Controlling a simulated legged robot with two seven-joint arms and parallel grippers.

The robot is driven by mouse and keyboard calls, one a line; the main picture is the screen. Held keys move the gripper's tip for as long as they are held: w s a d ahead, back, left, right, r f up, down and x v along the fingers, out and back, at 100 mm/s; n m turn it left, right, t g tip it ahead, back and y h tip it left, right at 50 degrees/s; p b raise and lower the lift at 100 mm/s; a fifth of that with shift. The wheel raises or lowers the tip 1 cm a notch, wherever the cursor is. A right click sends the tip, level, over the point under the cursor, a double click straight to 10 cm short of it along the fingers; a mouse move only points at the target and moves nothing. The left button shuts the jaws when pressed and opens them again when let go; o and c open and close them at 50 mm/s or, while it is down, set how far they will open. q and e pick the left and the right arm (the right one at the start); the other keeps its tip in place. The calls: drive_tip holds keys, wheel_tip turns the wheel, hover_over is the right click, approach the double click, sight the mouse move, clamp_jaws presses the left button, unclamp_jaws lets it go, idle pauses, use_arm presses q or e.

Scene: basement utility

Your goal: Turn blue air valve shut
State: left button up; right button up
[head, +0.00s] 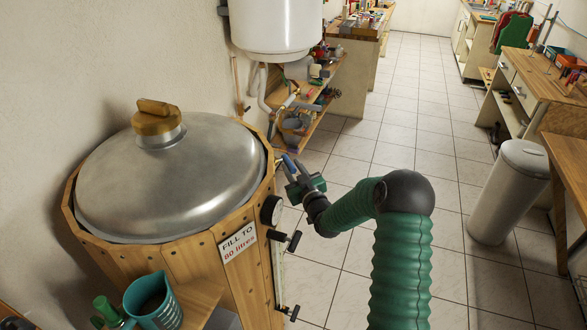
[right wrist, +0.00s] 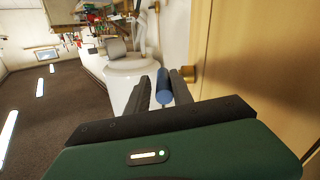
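The blue air valve handle (head: 289,163) sticks out at the right side of the wooden barrel, just above its gauge. My right gripper (head: 293,175) is at the handle, with its green-sleeved arm coming in from the lower right. In the right wrist view the blue handle (right wrist: 164,86) lies between the two dark fingers (right wrist: 161,90). The fingers stand apart, with a narrow gap beside the handle, so they look open around it. The valve body and its pipe are hidden behind the gripper. My left gripper is not in view.
The wooden barrel (head: 230,275) has a domed metal lid (head: 165,185), a round gauge (head: 271,210) and black taps (head: 292,240) below. A teal jug (head: 153,300) stands on a ledge at front left. A white bin (head: 507,190) stands at right. The tiled floor between is clear.

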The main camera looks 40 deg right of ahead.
drive_tip(key=shift+a+r, duration=0.15)
drive_tip(key=shift+a, duration=0.3)
drive_tip(key=c, duration=0.5)
drive_tip(key=shift+d, duration=0.1)
drive_tip(key=shift+d, duration=0.1)
idle(0.3)
